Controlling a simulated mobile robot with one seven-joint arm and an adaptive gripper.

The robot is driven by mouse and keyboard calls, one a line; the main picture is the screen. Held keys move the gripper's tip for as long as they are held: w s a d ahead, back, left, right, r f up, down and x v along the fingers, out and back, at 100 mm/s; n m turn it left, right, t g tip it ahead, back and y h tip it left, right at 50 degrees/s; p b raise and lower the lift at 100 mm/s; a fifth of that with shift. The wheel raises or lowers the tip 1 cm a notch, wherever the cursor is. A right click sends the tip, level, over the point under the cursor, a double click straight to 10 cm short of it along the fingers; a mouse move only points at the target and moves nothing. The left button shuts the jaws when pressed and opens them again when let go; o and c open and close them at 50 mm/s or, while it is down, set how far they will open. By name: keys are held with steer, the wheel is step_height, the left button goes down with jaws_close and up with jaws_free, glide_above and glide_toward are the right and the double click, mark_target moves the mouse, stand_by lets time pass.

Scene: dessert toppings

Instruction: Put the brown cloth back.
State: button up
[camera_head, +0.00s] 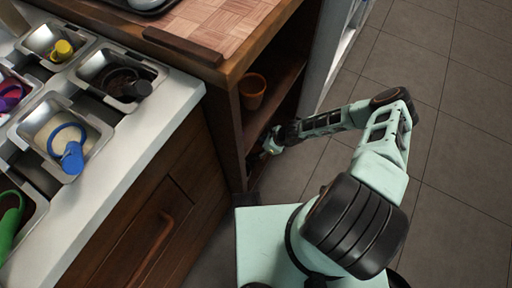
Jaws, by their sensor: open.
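My gripper (268,150) is at the open side of the wooden shelf unit, low down by its lower shelf. It is small and partly dark in this view, and it appears open with nothing visible in it. I cannot clearly make out a brown cloth. A flat dark brown strip (183,45) lies along the edge of the checkered wooden top; I cannot tell if it is cloth or wood. The inside of the lower shelf is in shadow and partly hidden by my gripper and arm.
A brown cup (252,92) stands on the upper shelf. The white counter (130,150) at left holds metal bins with toppings and coloured scoops. A dark tray (145,5) sits on the wooden top. The tiled floor (455,140) at right is clear.

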steer(key=p+v, duration=0.2)
steer(key=v, duration=0.7)
steer(key=shift+p, duration=0.35)
steer(key=shift+d, duration=0.1)
